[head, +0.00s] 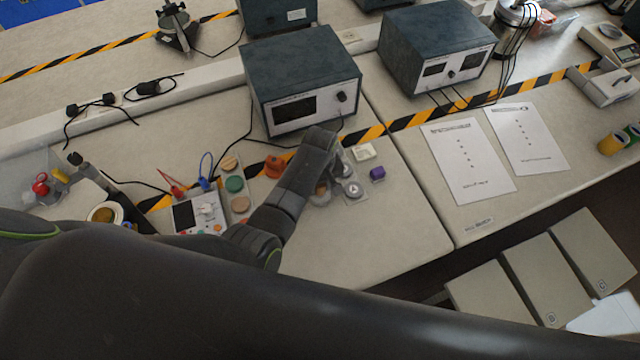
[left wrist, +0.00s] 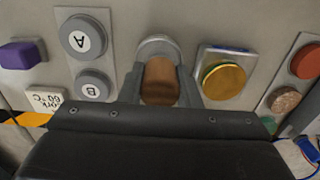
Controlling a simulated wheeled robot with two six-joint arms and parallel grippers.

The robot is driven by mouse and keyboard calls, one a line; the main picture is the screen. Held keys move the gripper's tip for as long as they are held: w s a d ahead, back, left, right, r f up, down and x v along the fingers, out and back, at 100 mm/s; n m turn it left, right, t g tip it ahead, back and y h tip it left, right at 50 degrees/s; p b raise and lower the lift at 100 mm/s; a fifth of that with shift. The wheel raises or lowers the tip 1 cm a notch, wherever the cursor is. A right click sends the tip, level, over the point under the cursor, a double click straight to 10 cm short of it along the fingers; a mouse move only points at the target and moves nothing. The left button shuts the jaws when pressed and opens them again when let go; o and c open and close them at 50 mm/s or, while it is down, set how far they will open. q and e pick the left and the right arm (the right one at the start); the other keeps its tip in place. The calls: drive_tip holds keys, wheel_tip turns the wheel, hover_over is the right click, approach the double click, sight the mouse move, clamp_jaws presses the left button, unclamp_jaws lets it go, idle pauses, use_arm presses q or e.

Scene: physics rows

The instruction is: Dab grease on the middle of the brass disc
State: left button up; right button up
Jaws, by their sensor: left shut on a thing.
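In the left wrist view, the brass disc (left wrist: 224,80) is round and gold and lies flat on a pale square plate just right of my left gripper (left wrist: 160,78). The gripper is shut on a brown cylinder (left wrist: 158,90). A round grey holder (left wrist: 158,47) shows just beyond the cylinder; whether the cylinder still sits in it I cannot tell. No grease can be made out. In the head view the forearm hides the brass disc and most of the gripper. My right gripper is not in view.
Grey discs A (left wrist: 82,38) and B (left wrist: 93,86) stand left of the gripper in the wrist view, with a purple block (left wrist: 20,55) and a white block (left wrist: 44,98). A strip with coloured discs (head: 235,184) and a meter (head: 198,214) lie left of the forearm. A blue-grey instrument (head: 300,80) stands behind.

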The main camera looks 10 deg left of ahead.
use_arm(q)
wheel_tip(320, 180, up, 3)
drive_tip(key=shift+f+p, duration=0.1)
drive_tip(key=shift+p, duration=0.85)
drive_tip(key=shift+w+r, duration=0.15)
drive_tip(key=shift+r, duration=0.9)
